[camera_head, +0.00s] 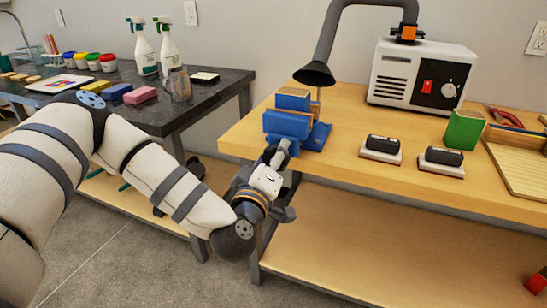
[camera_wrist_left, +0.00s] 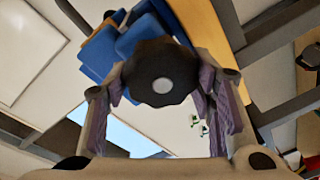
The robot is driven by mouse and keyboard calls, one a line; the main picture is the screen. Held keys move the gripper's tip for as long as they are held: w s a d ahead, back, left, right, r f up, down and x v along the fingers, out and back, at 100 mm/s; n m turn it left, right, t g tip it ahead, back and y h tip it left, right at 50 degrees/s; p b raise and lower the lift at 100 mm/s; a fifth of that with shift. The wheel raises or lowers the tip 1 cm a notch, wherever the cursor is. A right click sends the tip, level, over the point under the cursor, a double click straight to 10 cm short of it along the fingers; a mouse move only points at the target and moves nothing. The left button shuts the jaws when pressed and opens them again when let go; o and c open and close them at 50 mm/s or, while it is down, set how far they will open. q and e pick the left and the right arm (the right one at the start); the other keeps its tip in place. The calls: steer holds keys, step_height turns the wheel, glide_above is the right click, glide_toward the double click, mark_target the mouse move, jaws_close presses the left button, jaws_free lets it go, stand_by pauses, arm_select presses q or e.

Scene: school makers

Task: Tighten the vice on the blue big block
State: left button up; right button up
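The blue vice (camera_head: 290,125) stands at the left front corner of the wooden bench. A blue block (camera_head: 293,100) sits upright between its jaws, with a wood-coloured strip along its top. My left gripper (camera_head: 278,155) is at the vice's front, by its screw handle, below the jaws. In the left wrist view, the handle's dark round end (camera_wrist_left: 162,78) lies between my two fingers, which are spread on either side of it. I cannot tell whether the pads touch it. Blue vice parts (camera_wrist_left: 105,50) show behind. My right gripper is not in view.
A lamp (camera_head: 316,73) hangs over the vice. A white power unit (camera_head: 420,75), two dark-topped blocks (camera_head: 382,145) and a green block (camera_head: 464,130) stand farther right. A dark table (camera_head: 215,90) with bottles and jars is at left. The bench front is clear.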

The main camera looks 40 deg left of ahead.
arm_select(q)
steer(key=c, duration=0.3)
steer(key=shift+d+r+m+p, duration=0.1)
steer(key=shift+r+m+p, duration=0.4)
steer(key=shift+m+p, duration=0.4)
steer(key=shift+c, duration=0.2)
steer(key=shift+f, duration=0.2)
steer(key=shift+f+m, duration=0.3)
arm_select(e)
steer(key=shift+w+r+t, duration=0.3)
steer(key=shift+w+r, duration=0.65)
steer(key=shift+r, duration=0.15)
arm_select(q)
steer(key=o, duration=1.2)
steer(key=shift+c, duration=0.2)
steer(key=v, duration=1.2)
steer(key=shift+f, duration=0.1)
